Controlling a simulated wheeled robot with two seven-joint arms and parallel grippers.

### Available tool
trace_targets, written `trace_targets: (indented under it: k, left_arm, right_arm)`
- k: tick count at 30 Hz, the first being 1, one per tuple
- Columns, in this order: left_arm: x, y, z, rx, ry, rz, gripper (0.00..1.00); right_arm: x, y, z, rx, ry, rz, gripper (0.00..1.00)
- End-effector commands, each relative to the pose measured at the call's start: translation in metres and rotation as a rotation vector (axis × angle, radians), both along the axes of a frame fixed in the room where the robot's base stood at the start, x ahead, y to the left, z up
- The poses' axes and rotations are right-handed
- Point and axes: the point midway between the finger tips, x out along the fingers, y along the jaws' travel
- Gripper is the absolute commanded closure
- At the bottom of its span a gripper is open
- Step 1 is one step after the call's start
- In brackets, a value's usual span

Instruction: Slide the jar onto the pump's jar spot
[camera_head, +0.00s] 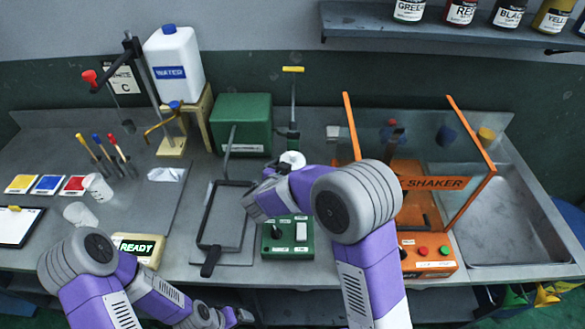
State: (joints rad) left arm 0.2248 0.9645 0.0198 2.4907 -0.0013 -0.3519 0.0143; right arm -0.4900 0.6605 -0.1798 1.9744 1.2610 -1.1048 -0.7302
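A small white round item (292,159), possibly the jar, stands behind my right forearm; its lower part is hidden. The pump is probably the upright with the yellow T-handle (293,70) just behind it; its jar spot cannot be made out. My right gripper (272,168) points away from me beside the white item, mostly hidden by my own wrist. I cannot tell whether its fingers are open or touch the item. My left gripper (238,316) is low at the front edge of the bench, away from these things; its fingers are too small to read.
A green box (243,122) stands behind left, and a black-framed tray (222,238) lies left of my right wrist. A green control box (287,238) is in front. An orange shaker (428,260) and a sink (515,215) are right.

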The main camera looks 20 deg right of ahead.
Motion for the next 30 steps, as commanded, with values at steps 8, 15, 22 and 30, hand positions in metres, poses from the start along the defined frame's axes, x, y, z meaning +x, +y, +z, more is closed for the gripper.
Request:
trace_targets:
  k: [8,15,22,30]
  left_arm:
    - [0.0,0.0,0.006,0.0,0.0,0.0,0.1]
    - [0.0,0.0,0.017,0.0,0.0,0.0,0.1]
    - [0.0,0.0,0.019,0.0,0.0,0.0,0.1]
    - [0.0,0.0,0.019,0.0,-0.001,0.0,0.1]
  right_arm:
    - [-0.013,0.012,0.008,0.002,0.002,0.004,0.0]
    - [-0.043,0.034,0.024,0.001,0.001,0.003,0.0]
    - [-0.055,0.043,0.029,0.001,-0.001,0.0,0.0]
    - [-0.055,0.043,0.029,0.0,0.0,0.0,0.0]
